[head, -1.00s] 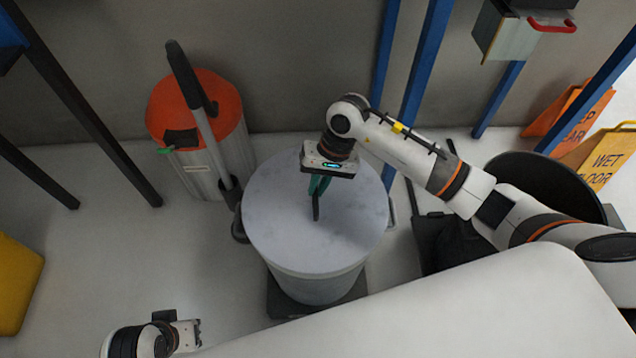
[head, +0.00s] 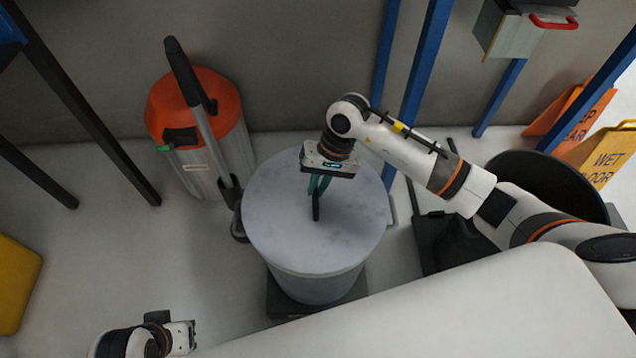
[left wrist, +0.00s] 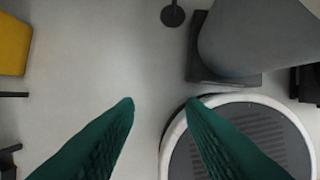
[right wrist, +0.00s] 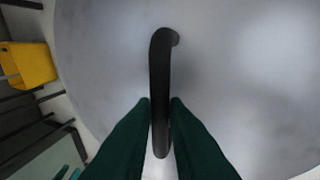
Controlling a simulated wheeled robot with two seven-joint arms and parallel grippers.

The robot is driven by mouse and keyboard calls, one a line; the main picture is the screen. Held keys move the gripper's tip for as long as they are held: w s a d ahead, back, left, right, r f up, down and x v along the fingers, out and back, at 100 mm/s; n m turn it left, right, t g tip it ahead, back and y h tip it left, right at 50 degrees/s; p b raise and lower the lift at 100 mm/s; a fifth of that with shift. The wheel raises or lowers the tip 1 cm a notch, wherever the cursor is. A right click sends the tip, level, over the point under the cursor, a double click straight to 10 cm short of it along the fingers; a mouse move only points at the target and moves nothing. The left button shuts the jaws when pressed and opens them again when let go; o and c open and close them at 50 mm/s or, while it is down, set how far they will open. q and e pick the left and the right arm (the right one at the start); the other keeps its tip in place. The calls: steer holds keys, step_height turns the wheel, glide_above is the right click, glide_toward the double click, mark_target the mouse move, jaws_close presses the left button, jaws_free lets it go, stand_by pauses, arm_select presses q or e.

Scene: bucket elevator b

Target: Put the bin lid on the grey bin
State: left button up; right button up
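The round grey bin lid (head: 275,200) lies across the top of the grey bin (head: 315,285) and hides its opening. It looks level, but I cannot tell whether its rim is fully seated. My right gripper (head: 317,190) points down at the lid's middle. In the right wrist view its green fingers (right wrist: 161,100) close on both sides of the lid's dark handle (right wrist: 161,65). My left gripper (head: 192,336) is low at the front left, away from the bin. In the left wrist view its fingers (left wrist: 160,100) are apart with nothing between them.
An orange-topped vacuum (head: 215,140) with its wand stands left of the bin. A black bin (head: 540,175) stands to the right under my right arm. Wet-floor signs (head: 605,155) are at the far right. Blue posts (head: 420,80) rise behind.

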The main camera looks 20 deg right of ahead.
steer(key=o, duration=0.4)
steer(key=shift+o, duration=0.2)
